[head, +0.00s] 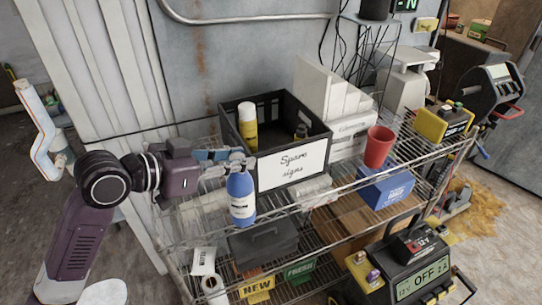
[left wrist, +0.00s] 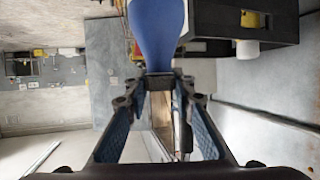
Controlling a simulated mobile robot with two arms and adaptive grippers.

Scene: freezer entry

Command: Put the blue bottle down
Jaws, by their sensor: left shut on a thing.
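The blue bottle (head: 241,196) has a white label and hangs upright at the front edge of the wire shelf's top level (head: 345,180). My left gripper (head: 243,162) comes in from the left and is shut on the bottle's top. The bottle also shows in the left wrist view (left wrist: 157,35), beyond the fingertips (left wrist: 160,80). I cannot tell whether its base touches anything. My right gripper is not in view.
Behind the bottle stands a black crate (head: 277,178) marked "Spare signs", with a yellow can (head: 248,130) inside. To the right are a red cup (head: 378,147) and a blue box (head: 386,190). A dark toolbox (head: 262,243) sits below. A battery device (head: 415,270) is at lower right.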

